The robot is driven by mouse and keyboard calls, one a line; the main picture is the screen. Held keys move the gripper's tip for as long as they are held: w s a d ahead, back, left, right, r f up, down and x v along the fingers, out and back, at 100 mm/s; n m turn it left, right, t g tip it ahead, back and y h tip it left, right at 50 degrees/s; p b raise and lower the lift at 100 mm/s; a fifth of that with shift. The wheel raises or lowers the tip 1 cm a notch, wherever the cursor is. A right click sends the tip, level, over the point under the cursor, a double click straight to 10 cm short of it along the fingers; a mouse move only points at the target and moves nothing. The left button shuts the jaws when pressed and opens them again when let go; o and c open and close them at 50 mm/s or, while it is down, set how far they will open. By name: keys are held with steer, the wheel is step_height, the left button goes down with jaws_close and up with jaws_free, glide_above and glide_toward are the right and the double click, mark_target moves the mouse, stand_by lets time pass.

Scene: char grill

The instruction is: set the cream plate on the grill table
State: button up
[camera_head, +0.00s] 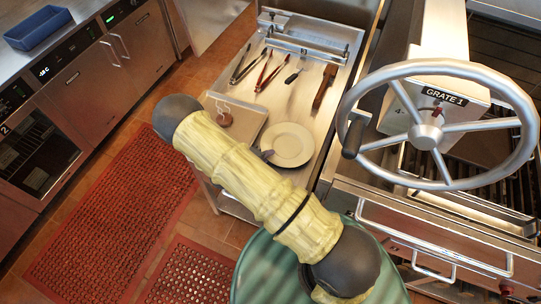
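The cream plate (292,145) is a round, pale plate at the near part of the steel grill table (309,86). It looks level, but I cannot tell whether it rests on the table or is just above it. My gripper (264,154) shows only as a small dark piece at the plate's left edge. The rest of it is hidden behind my yellow-sleeved arm. I cannot see whether its fingers are closed on the rim.
A square tray (249,111) with a small brown item (225,118) lies left of the plate. Tongs (265,72) and other tools lie behind it. A large handwheel (427,134) and grill stand close on the right. Red mats (110,225) cover the floor at left.

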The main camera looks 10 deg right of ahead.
steer(key=shift+s+a+r, duration=0.1)
steer(key=shift+a+r, duration=0.05)
steer(key=shift+a, duration=0.1)
steer(key=b+v, duration=0.3)
steer(key=v, duration=0.8)
steer(key=shift+a+r, duration=0.15)
